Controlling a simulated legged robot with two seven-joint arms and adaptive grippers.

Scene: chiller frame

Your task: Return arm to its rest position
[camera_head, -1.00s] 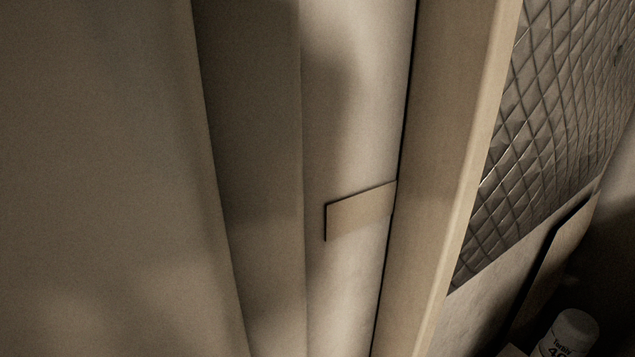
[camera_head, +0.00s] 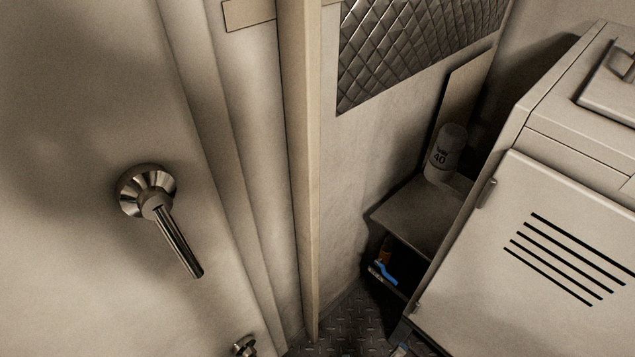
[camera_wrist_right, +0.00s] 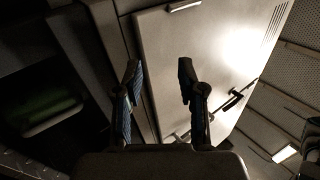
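My right gripper (camera_wrist_right: 158,66) shows in the right wrist view with its two dark fingers spread apart and nothing between them. A pale panel (camera_wrist_right: 205,45) with a bright patch of light lies beyond the fingers. In the head view only a small, unclear bit shows at the bottom edge, and I cannot tell whether it belongs to my right gripper. My left gripper is in neither view.
A pale door with a metal lever handle (camera_head: 178,240) and a lower knob (camera_head: 245,346) stands at left. A slotted cabinet (camera_head: 470,290) fills the right. A spray can (camera_head: 446,150) stands on a small shelf (camera_head: 415,212) between them. Treadplate floor (camera_head: 345,325) shows below.

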